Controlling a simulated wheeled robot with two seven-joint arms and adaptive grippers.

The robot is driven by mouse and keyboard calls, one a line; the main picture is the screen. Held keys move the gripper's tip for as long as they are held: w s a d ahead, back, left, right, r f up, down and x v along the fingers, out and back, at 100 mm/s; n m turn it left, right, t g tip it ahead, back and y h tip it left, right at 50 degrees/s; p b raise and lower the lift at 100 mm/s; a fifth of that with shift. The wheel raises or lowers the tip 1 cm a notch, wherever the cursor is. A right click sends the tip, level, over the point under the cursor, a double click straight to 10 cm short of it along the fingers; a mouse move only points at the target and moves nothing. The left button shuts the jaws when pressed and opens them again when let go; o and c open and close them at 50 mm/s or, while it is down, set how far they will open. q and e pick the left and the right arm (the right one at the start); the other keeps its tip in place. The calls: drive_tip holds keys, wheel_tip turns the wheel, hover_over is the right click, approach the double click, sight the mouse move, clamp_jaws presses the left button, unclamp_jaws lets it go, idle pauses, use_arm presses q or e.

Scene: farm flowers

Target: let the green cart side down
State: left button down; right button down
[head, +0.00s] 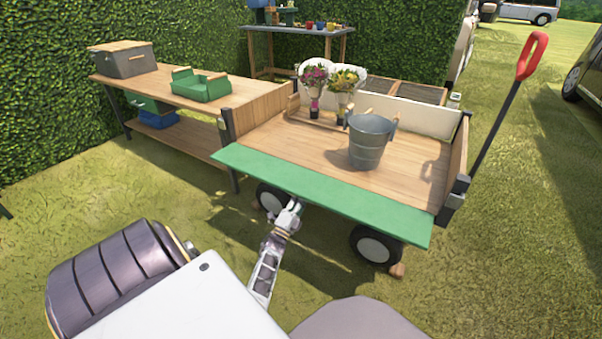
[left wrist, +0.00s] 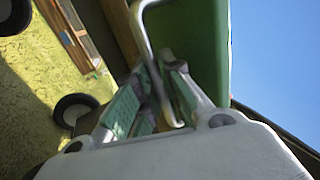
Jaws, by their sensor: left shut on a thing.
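The green cart side (head: 320,192) runs along the near edge of the wooden cart. It is swung outward toward me and looks close to level with the cart bed; its exact angle is hard to tell. In the left wrist view the green panel (left wrist: 208,45) is beside a bent metal handle (left wrist: 146,40). My left gripper (head: 291,212) is just below the panel's outer edge. In the left wrist view the fingers of my left gripper (left wrist: 160,95) are shut around the handle. My right gripper is not in view.
A metal bucket (head: 369,145) and wrapped bouquets (head: 314,90) stand on the cart bed (head: 300,150). A wooden table (head: 165,88) with a green tray (head: 201,86) adjoins the cart's left. A red-handled pull bar (head: 505,105) rises at right. Open grass (head: 130,205) lies in front.

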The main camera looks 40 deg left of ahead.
use_arm(q)
drive_tip(key=shift+a, duration=0.1)
idle(0.3)
drive_tip(key=c, duration=1.5)
unclamp_jaws()
drive_tip(key=shift+s, duration=0.1)
drive_tip(key=v, duration=1.2)
drive_tip(key=shift+f, duration=0.15)
drive_tip(key=shift+s, duration=0.15)
